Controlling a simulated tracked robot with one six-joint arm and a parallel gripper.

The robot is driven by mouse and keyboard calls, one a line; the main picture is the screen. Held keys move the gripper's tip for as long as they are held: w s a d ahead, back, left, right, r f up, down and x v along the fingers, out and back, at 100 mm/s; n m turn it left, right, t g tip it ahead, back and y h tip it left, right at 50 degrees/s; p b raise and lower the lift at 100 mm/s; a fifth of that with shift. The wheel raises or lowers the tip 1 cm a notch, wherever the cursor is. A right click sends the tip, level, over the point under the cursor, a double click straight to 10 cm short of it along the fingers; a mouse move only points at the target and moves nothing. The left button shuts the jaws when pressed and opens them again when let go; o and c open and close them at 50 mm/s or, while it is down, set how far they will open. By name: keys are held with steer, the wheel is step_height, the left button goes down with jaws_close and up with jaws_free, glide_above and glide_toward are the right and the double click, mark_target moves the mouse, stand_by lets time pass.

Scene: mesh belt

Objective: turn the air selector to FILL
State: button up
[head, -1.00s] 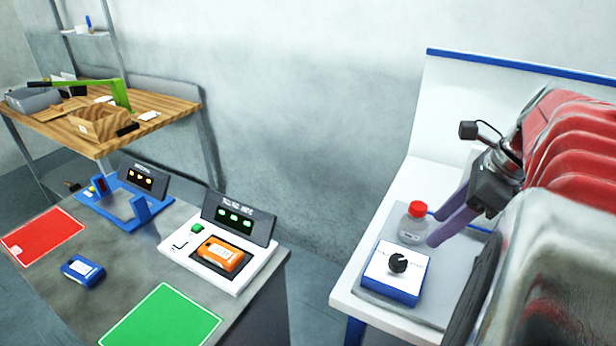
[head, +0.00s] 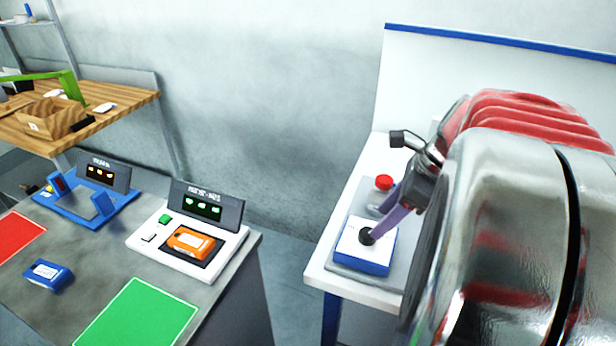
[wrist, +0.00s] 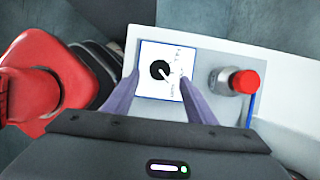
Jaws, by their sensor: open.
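The air selector is a black round knob (head: 366,236) on a white-topped blue box (head: 366,264) at the front of the white bench. In the wrist view the knob (wrist: 160,70) carries a white pointer line aimed toward the lower right of the picture; the label print beside it is too small to read. My gripper (head: 374,236) is open, its purple fingers reaching down over the box at the knob. In the wrist view the fingers (wrist: 160,82) stand apart on either side of the box face, with the knob between them. I cannot tell whether they touch it.
At left, a grey table holds an orange device (head: 190,241) in a white station, a blue device (head: 48,275) and a green mat (head: 137,315).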

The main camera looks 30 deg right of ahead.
mark_target(368, 237)
steer(key=x, duration=0.5)
steer(key=shift+w+f, duration=0.15)
steer(key=shift+f, duration=0.2)
steer(key=shift+a, duration=0.1)
steer(key=shift+c, duration=0.6)
steer(key=c, duration=0.9)
